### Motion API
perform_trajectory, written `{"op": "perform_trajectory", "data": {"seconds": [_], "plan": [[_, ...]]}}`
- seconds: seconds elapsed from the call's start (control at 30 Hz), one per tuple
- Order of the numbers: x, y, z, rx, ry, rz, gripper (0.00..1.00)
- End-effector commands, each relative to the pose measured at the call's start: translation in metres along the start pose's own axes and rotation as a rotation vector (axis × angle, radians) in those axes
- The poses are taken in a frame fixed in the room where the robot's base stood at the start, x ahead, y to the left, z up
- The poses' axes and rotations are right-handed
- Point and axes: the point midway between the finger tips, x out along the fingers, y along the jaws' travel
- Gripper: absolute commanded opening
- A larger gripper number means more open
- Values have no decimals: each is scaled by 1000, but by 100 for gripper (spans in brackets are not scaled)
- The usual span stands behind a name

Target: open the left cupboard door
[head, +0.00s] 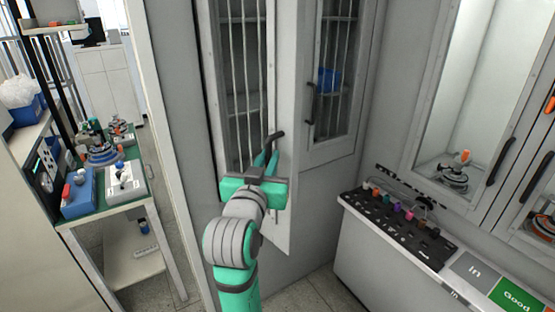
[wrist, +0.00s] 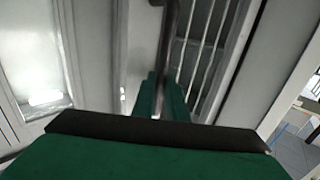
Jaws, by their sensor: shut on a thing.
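The left cupboard door (head: 286,60) is a grey frame around a barred glass panel, in the middle of the head view. Its free right edge stands forward of the right door (head: 340,140), so it looks ajar. My gripper (head: 267,160) is shut on the dark handle (head: 275,136) of the left door. In the wrist view the green fingers of my gripper (wrist: 161,98) close around the dark handle bar (wrist: 167,40), with the barred panel (wrist: 205,45) to its right. The fingers hide part of the handle.
A black rack with colored tools (head: 400,222) stands on a counter at the right, near a glazed cabinet (head: 470,90). A green-topped workbench (head: 142,180) with parts is at the left, beyond a grey wall edge. Some floor (head: 305,292) shows below the door.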

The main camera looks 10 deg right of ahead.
Motion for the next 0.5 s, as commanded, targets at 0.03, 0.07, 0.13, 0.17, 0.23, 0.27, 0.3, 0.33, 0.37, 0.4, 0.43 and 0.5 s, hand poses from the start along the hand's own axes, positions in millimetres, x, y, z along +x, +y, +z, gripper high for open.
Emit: {"op": "perform_trajectory", "data": {"seconds": [0.03, 0.07, 0.13, 0.17, 0.23, 0.27, 0.3, 0.33, 0.37, 0.4, 0.43, 0.5], "plan": [[-1, -9, -1, -4, 2, -15, 0], [-1, -10, -1, -4, 2, -14, 0], [-1, -12, -1, -4, 2, -15, 0], [-1, -12, -1, -4, 2, -15, 0], [-2, -13, -1, -4, 2, -16, 0], [-2, -14, -1, -4, 2, -16, 0], [-2, -14, -1, -4, 2, -17, 0], [-2, -14, -1, -4, 3, -17, 0], [-2, -14, -1, -4, 3, -17, 0], [-2, -14, -1, -4, 3, -18, 0], [-2, -14, -1, -4, 3, -18, 0], [-2, -14, -1, -4, 3, -18, 0]]}}
